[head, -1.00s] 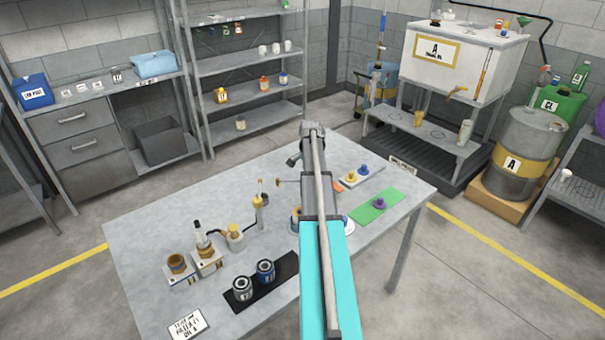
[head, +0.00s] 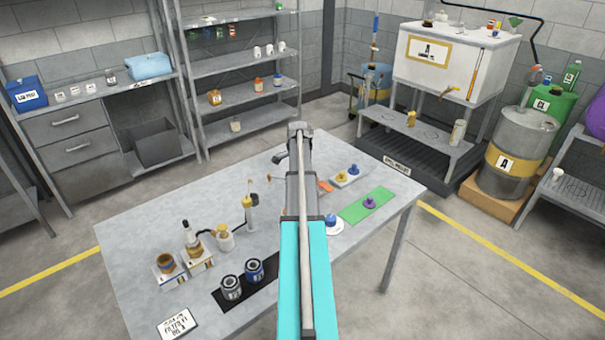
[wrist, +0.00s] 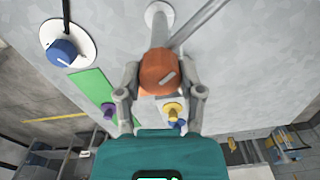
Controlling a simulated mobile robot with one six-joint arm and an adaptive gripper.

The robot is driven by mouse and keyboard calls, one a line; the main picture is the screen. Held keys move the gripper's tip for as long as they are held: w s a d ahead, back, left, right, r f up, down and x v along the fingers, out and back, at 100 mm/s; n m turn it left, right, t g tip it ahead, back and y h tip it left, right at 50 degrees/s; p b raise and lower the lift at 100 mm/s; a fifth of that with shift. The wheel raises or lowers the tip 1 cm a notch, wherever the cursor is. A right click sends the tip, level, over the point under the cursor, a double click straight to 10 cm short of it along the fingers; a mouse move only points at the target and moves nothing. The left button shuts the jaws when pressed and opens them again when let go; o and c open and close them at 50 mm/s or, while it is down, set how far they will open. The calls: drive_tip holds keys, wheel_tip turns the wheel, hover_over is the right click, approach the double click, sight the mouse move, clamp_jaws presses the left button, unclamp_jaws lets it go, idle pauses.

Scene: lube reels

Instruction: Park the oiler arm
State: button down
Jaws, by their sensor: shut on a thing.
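In the wrist view my gripper (wrist: 159,80) has its two grey fingers on either side of a rounded orange-brown piece (wrist: 158,72) and is shut on it. A grey bar runs up from this piece toward a pale round base (wrist: 158,14), and a thinner rod slants off to the upper right. This looks like the oiler arm; how they join is unclear. In the head view my own arm covers most of this spot. A small orange patch (head: 324,186) shows just right of my arm; I cannot tell whether it is the held piece.
A blue knob on a white disc (wrist: 85,42), a green mat (wrist: 88,88) with a purple knob, and a plate with yellow and blue knobs lie close by. Left on the grey table (head: 140,225) stand a small pump (head: 248,215), tins and two cans.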

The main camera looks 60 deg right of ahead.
drive_tip(key=shift+a, duration=0.2)
drive_tip(key=shift+c, duration=1.5)
unclamp_jaws()
drive_tip(key=shift+o, duration=0.4)
drive_tip(key=shift+s+d, duration=0.15)
drive_tip(key=shift+r, duration=0.15)
